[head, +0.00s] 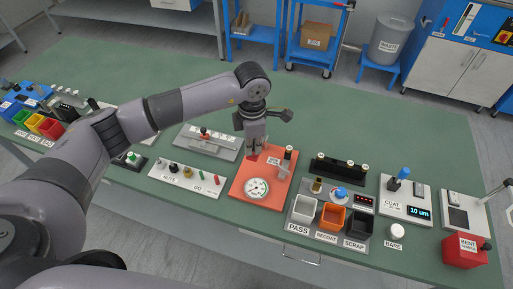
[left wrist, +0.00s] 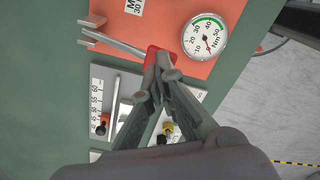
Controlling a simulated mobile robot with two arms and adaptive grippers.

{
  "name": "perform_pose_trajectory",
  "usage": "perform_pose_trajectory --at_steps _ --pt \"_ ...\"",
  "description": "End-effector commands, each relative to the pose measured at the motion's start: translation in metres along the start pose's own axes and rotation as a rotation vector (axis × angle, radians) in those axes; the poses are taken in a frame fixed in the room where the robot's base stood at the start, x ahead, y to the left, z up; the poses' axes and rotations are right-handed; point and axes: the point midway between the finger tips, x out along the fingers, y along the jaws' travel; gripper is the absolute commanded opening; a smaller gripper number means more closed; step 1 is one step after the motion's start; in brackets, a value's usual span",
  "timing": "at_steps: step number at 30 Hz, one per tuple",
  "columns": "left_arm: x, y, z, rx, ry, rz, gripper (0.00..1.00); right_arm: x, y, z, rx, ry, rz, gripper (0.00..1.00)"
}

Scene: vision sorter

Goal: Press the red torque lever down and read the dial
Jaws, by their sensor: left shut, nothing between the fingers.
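The orange torque plate (head: 272,190) lies on the green bench and carries the round white dial (head: 256,190) at its front. In the left wrist view the dial (left wrist: 204,36) shows a Nm scale with a green arc, and its dark needle points near the low end, by about 10. The red lever tip (left wrist: 153,57) sits on the end of a grey bar in that view. My left gripper (head: 255,151) is shut and empty, pointing down over the back of the plate. Its fingertips (left wrist: 163,66) appear at the red tip; I cannot tell whether they touch. My right gripper is not visible.
Gauge blocks and small parts (head: 187,175) stand left of the plate. The PASS, RECOAT and SCRAP bins (head: 301,210) stand close on its right, with a black rack (head: 338,168) behind. The back of the green bench (head: 330,115) is clear.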

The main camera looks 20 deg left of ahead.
Motion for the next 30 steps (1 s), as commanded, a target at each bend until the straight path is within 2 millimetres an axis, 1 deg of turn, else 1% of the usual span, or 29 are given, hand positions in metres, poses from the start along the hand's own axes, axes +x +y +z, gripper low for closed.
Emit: perform_pose_trajectory --at_steps 1,30 --pt "0.004 0.0 0.0 -0.001 0.0 0.0 0.0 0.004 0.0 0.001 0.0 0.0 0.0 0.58" --pt "0.043 0.0 0.0 -0.001 0.001 0.0 0.0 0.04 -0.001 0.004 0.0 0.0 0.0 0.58"
